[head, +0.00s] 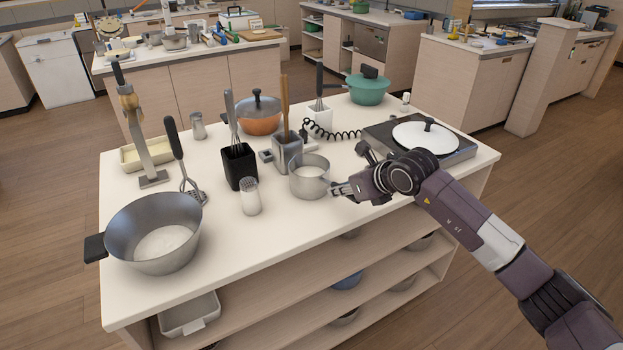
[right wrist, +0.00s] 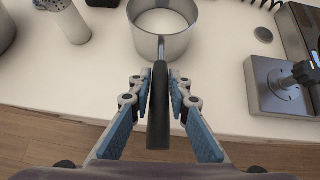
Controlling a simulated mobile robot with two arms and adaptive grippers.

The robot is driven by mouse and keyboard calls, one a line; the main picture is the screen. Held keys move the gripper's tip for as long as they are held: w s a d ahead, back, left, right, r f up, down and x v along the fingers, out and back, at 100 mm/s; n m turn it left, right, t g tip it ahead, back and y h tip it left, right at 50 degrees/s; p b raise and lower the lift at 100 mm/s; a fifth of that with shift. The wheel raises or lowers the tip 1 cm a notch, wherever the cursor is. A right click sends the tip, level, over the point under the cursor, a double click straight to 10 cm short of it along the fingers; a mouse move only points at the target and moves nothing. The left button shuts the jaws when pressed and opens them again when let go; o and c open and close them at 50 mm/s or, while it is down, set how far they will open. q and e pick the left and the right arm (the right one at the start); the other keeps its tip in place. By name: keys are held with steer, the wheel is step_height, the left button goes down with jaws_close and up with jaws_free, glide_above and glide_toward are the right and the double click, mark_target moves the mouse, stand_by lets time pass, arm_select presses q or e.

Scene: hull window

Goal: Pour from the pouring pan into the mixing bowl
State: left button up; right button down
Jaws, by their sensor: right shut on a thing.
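The pouring pan (head: 309,187) is a small grey metal pan with whitish contents, upright at or just above the table's middle; I cannot tell whether it touches the top. My right gripper (head: 338,189) is shut on its handle from the right. In the right wrist view the pan (right wrist: 166,49) is ahead, and its dark handle (right wrist: 158,115) runs between the fingers of my right gripper (right wrist: 160,95). The mixing bowl (head: 135,220) is a wide grey bowl with a dark handle, standing at the table's front left, whitish inside. My left gripper is out of view.
A grey utensil block (head: 287,152) is behind the pan. A masher (head: 188,178) lies near the bowl. A hotplate (head: 462,152) with a white lid is at right.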

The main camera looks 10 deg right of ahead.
steer(key=shift+w+r, duration=0.1)
steer(key=shift+r, duration=0.1)
steer(key=shift+r, duration=0.4)
stand_by(0.8)
steer(key=shift+r, duration=0.75)
stand_by(1.3)
steer(key=shift+r+p, duration=0.55)
steer(key=shift+r, duration=0.8)
